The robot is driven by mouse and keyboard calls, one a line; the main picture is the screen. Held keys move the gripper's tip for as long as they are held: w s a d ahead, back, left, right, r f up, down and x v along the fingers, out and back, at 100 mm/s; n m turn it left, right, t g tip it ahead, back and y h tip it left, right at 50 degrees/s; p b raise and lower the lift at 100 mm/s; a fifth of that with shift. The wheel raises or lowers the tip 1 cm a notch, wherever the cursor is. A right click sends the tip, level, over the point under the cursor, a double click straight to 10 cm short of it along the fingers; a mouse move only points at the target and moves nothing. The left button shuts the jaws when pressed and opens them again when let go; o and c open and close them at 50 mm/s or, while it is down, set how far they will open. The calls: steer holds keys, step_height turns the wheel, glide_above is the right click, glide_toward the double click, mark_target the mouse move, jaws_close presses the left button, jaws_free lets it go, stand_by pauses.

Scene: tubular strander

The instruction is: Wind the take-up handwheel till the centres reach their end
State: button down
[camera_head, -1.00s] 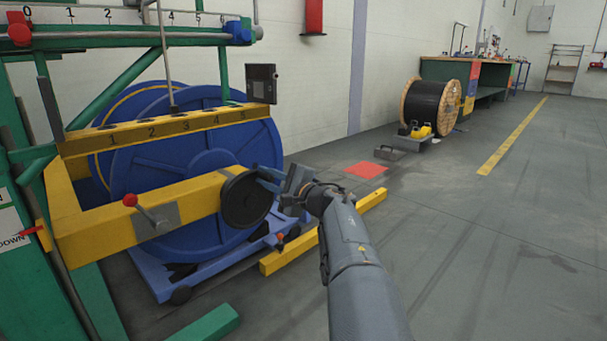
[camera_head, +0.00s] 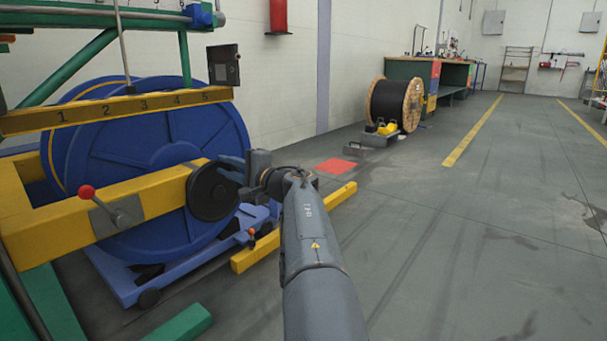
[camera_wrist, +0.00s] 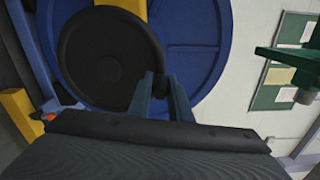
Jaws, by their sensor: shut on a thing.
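The take-up handwheel (camera_head: 213,191) is a dark, round disc on the end of the yellow arm (camera_head: 160,203), in front of a large blue reel (camera_head: 150,150). In the wrist view the handwheel (camera_wrist: 105,60) fills the upper left. My gripper (camera_head: 236,170) is at the handwheel's right-hand rim. In the wrist view its two fingers (camera_wrist: 162,82) close on a small dark part at the wheel's edge, probably its grip. The centres are hidden behind the handwheel and the reel.
A red-knobbed lever (camera_head: 88,192) stands on the yellow arm. A yellow floor bar (camera_head: 290,232) lies below my arm. The blue reel cradle (camera_head: 190,262) stands on the floor. A cable drum (camera_head: 395,104) stands farther back. Floor to the right is clear.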

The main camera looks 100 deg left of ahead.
steer(key=shift+s+d+r+b, duration=0.1)
steer(key=shift+s+d+b, duration=0.2)
steer(key=shift+b, duration=0.1)
steer(key=c, duration=1.6)
jaws_free()
steer(key=shift+a+f, duration=0.1)
steer(key=shift+f, duration=0.1)
steer(key=shift+w+f, duration=0.1)
steer(key=shift+w+a+r, duration=0.15)
steer(key=shift+r, duration=0.05)
